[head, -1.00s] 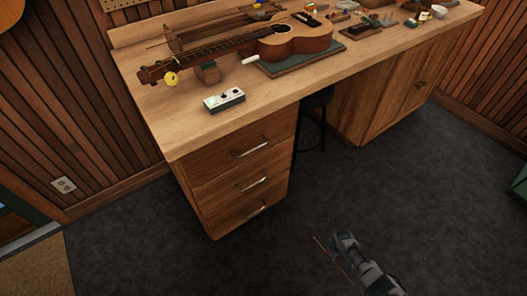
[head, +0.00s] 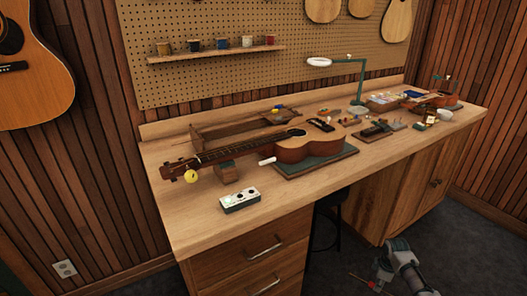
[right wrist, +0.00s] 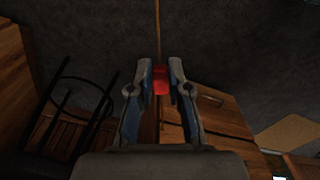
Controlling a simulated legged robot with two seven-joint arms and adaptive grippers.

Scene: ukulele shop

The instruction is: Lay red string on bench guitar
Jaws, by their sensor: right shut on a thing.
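The guitar (head: 294,152) lies on the workbench (head: 310,200), its body on a dark green mat and its neck pointing left over a small wooden block. My right gripper (head: 375,284) is low in front of the bench, over the dark floor and apart from the guitar. In the right wrist view its fingers (right wrist: 160,82) are shut on the red string (right wrist: 160,76), a small red piece with a thin strand running up from it. In the head view the string shows only as a small red spot and thin line. My left gripper is not in view.
A white box with knobs (head: 240,199) sits near the bench's front edge. A green lamp (head: 361,85) and several small tools and parts stand behind and right of the guitar. A stool (head: 328,222) stands under the bench.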

